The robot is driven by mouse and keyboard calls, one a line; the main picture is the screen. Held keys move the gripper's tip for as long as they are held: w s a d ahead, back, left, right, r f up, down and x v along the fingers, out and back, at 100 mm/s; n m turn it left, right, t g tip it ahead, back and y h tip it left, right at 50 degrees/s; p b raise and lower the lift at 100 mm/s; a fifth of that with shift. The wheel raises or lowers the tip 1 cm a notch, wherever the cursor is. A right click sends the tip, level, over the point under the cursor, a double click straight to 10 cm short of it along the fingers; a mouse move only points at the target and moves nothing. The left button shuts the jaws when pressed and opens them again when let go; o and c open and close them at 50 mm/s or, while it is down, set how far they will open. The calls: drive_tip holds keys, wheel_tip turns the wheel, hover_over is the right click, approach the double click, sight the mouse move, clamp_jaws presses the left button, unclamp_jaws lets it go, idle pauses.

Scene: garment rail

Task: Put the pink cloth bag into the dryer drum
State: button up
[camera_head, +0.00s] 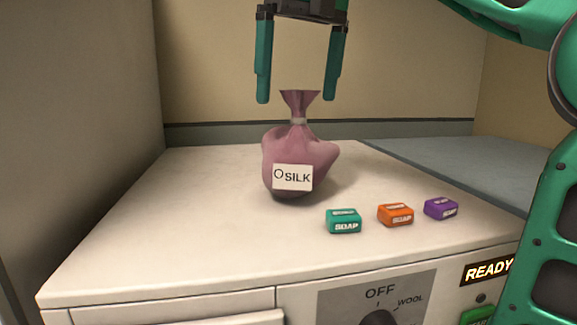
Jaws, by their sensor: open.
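The pink cloth bag (318,153) stands upright on the white machine top (170,225). Its neck is tied, its top flares out, and a white label on its front reads SILK. My gripper (298,97) is open and points down, with its two green fingers apart. In the picture the fingertips lie to either side of the bag's flared top, a little above the tied neck. Nothing is held. How far the fingers are in front of or behind the neck cannot be told. The dryer drum is not visible.
Green (343,222), orange (395,214) and purple (440,208) soap bars lie right of the bag. The front panel has a dial (380,318) marked OFF and WOOL, and a lit READY sign (488,270). A tall wall stands left; the top's left part is clear.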

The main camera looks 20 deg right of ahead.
sight(296, 138)
drive_tip(key=shift+w+a+f, duration=0.1)
drive_tip(key=shift+w+f, duration=0.1)
drive_tip(key=shift+f, duration=2.25)
drive_tip(key=shift+w+a+f, duration=0.1)
drive_tip(key=shift+w+f, duration=0.1)
drive_tip(key=shift+f, duration=2.25)
drive_tip(key=c, duration=1.2)
drive_tip(key=shift+o, duration=0.2)
drive_tip(key=shift+r, duration=0.1)
